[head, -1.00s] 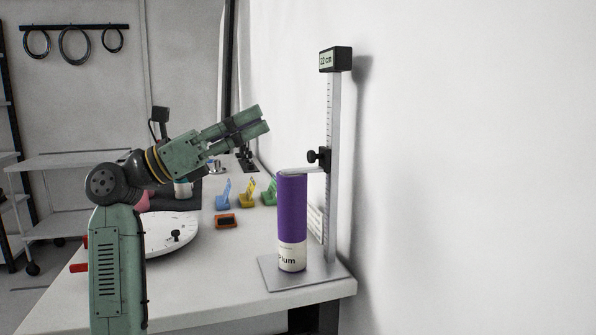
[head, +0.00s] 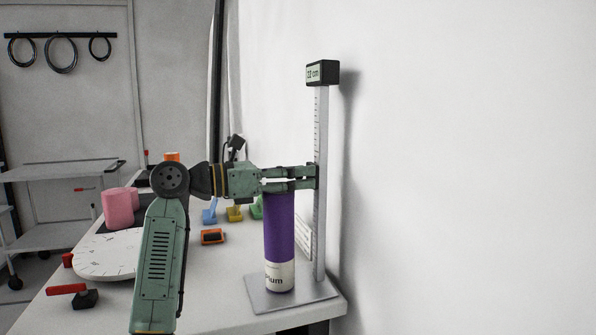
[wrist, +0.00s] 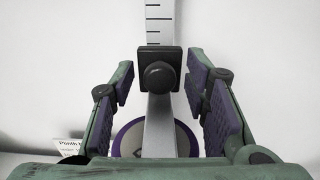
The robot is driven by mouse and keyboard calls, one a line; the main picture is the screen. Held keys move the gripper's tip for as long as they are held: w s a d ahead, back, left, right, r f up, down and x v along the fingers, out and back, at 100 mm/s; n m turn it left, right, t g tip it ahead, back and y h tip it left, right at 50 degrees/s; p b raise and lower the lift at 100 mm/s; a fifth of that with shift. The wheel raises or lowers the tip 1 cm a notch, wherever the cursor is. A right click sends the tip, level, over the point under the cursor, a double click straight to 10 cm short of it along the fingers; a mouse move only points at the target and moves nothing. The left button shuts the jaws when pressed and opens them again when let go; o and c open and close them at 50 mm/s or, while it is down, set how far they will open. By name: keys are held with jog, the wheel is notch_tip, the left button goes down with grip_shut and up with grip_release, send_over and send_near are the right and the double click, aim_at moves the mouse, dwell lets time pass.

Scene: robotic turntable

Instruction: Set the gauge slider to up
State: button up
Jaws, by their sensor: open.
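The height gauge has a silver upright post (head: 320,225) with a ruled scale, a flat base plate (head: 310,296) and a black display box (head: 323,73) on top. A purple cylinder labelled "Plum" (head: 279,235) stands upright on the base plate under the arm. My gripper (head: 312,178) is open at slider height; its two pads (wrist: 162,95) lie on either side of the slider, with gaps visible. In the head view my fingers hide the slider.
A white round turntable (head: 105,255) and a pink object (head: 119,208) are at the left of the table. A red-handled clamp (head: 75,294) is at the front left. An orange-and-black block (head: 212,236) and coloured holders (head: 234,213) sit behind the cylinder. The wall is close behind the post.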

jog(key=shift+d, duration=0.2)
grip_shut()
dwell(0.5)
jog(key=shift+r, duration=0.1)
